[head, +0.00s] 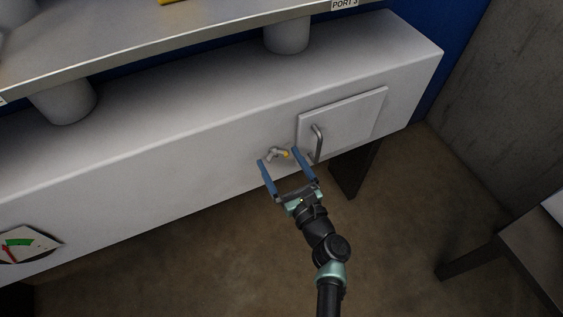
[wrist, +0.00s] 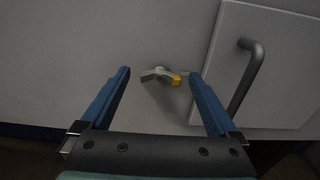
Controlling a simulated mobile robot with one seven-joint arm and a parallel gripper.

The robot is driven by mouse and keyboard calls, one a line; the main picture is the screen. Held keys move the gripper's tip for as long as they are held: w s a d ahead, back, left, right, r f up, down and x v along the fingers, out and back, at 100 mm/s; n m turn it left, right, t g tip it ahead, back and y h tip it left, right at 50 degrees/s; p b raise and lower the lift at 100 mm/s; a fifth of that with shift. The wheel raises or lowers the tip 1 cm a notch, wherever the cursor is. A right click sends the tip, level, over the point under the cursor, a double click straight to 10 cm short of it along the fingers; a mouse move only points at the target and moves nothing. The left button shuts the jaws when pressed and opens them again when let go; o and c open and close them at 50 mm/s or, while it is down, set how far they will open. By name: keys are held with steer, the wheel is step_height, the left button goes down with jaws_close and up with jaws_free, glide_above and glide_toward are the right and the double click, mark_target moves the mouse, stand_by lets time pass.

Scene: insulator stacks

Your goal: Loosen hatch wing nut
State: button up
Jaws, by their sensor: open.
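The wing nut (head: 275,154) is a small grey piece with one yellow wing, on the front of the white box just left of the hatch. In the wrist view the wing nut (wrist: 160,76) lies ahead, between the lines of my fingers. The white hatch (head: 343,119) is shut, with a grey bar handle (head: 318,142); the handle also shows in the wrist view (wrist: 246,77). My gripper (head: 280,157) is open, with blue fingers spread to either side of the wing nut. In the wrist view my gripper (wrist: 160,78) holds nothing and no contact with the nut shows.
The hatch handle stands out close to my right finger. A dial gauge (head: 24,246) sits at the lower left of the white box (head: 150,166). A metal shelf (head: 150,41) overhangs above. A dark table (head: 520,240) stands at the right. The floor below is clear.

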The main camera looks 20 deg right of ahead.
steer(key=c, duration=1.4)
steer(key=shift+f+n, duration=0.1)
steer(key=shift+n, duration=0.2)
steer(key=shift+a+f+n+b, duration=0.1)
steer(key=shift+n+b, duration=3.5)
steer(key=shift+n, duration=0.9)
steer(key=shift+a+f+n+b, duration=0.1)
steer(key=shift+n+b, duration=3.5)
steer(key=shift+n, duration=0.9)
